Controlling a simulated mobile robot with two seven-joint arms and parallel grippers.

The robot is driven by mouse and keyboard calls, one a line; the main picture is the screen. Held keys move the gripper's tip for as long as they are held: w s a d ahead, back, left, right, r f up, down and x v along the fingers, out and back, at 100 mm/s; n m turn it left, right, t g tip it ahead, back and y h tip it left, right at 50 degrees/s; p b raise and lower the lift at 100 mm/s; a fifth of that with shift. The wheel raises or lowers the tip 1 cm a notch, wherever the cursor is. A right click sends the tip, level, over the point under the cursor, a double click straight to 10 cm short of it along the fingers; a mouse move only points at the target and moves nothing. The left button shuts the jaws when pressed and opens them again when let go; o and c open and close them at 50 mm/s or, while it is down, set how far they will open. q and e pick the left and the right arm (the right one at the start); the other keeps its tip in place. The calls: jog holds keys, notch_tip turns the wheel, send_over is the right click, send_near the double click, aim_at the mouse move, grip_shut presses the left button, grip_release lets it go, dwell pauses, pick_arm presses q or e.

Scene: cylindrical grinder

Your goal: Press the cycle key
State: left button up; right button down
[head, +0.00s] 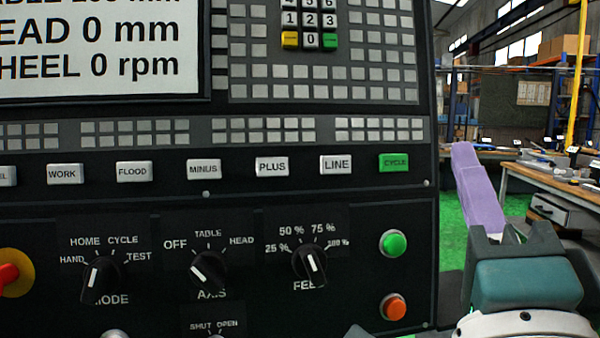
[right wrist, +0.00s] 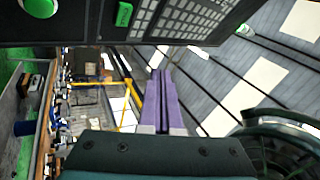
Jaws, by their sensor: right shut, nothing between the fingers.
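The green cycle key (head: 395,163) is at the right end of the row of keys on the black control panel, lettered CYCLE. It also shows at the top of the right wrist view (right wrist: 124,14). My right gripper (head: 463,150) is to the right of the panel's edge, with its purple fingers closed together and pointing up in the head view. The fingers are also in the middle of the right wrist view (right wrist: 161,74). They appear apart from the key, with nothing held. My left gripper is not in view.
White keys such as LINE (head: 336,165) and PLUS (head: 272,167) lie left of the cycle key. Below are a round green button (head: 393,243), an orange button (head: 394,307) and the feed knob (head: 310,264). A workbench (head: 555,185) stands behind at the right.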

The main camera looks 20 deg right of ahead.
aim_at(408, 171)
jog(key=shift+w+d+f+b, duration=0.25)
jog(key=shift+w+b, duration=0.35)
jog(key=shift+w, duration=0.8)
jog(key=shift+w+d+f+b, duration=0.25)
jog(key=shift+w+b, duration=0.35)
jog(key=shift+w, duration=0.85)
jog(key=shift+w+d+f+b, duration=0.2)
jog(key=shift+w+b, duration=0.4)
jog(key=shift+w, duration=0.8)
jog(key=shift+w+f, duration=0.1)
jog(key=shift+w, duration=0.3)
